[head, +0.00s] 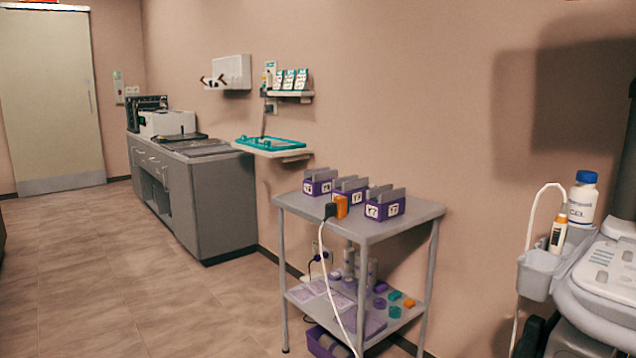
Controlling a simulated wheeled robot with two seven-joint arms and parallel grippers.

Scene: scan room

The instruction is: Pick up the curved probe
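A white probe-like handpiece (558,234) with an orange patch stands upright in a grey holder (538,272) on the side of the machine at the right. A white cable (531,215) loops up beside it and hangs down past the holder. I cannot tell from here whether this is the curved probe; its lower end is hidden in the holder. Neither of my grippers is in view.
A white bottle with a blue cap (582,198) stands behind the handpiece. A grey two-shelf cart (416,210) carries purple boxes (385,205) and an orange-and-black item (338,207) with a trailing white cable. Floor (100,270) at left is clear.

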